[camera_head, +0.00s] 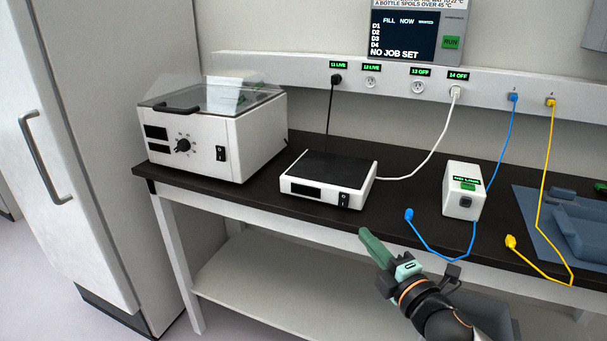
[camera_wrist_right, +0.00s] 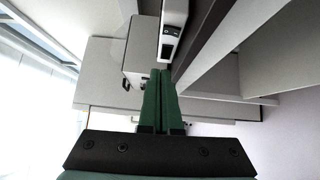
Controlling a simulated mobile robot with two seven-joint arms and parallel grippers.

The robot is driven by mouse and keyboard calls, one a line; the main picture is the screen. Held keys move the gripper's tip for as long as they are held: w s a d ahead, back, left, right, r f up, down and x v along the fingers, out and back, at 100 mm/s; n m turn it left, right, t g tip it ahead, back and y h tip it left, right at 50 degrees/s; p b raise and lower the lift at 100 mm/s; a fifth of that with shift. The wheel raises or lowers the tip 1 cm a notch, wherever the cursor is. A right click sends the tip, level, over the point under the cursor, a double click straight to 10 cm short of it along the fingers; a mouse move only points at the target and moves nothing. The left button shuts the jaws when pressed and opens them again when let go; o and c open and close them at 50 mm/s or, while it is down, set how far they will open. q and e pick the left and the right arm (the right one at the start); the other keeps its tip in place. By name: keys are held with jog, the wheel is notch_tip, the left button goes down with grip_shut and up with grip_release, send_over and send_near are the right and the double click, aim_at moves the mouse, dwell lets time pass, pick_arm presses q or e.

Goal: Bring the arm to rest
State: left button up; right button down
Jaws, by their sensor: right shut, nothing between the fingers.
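My right gripper (camera_head: 371,243) is in the head view at the front edge of the dark bench, below the flat white device. Its green fingers are together with nothing between them. The closed fingers also show in the right wrist view (camera_wrist_right: 160,103), pointing toward the bench front and the devices. My left gripper is in neither view.
On the bench (camera_head: 240,196) stand a lidded white machine (camera_head: 217,135), a flat white device (camera_head: 328,177) with a black top and a small white box (camera_head: 463,192). A blue plug (camera_head: 409,214) and a yellow plug (camera_head: 511,241) lie loose. A wall rail (camera_head: 300,70) carries sockets.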

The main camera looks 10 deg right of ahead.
pick_arm(q)
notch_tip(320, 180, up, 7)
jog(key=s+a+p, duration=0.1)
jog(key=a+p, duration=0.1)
jog(key=p, duration=0.7)
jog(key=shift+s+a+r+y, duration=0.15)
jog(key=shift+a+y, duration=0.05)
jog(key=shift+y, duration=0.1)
pick_arm(e)
jog(key=s+a+f+m+g, duration=0.2)
jog(key=s+f+m+g, duration=0.2)
jog(key=s+f+m, duration=0.5)
jog(key=s+a+f+m+g+h, duration=0.1)
jog(key=s+a+f+m+g, duration=0.2)
jog(key=s+f+m, duration=0.6)
jog(key=s+f+g, duration=0.1)
jog(key=s+f, duration=0.4)
jog(key=s, duration=0.1)
jog(key=shift+s+a+f, duration=0.2)
jog(key=shift+a+f, duration=0.15)
jog(key=shift+f, duration=0.05)
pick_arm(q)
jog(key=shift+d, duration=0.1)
pick_arm(e)
jog(key=c, duration=1.5)
grip_release()
jog(key=shift+g, duration=0.3)
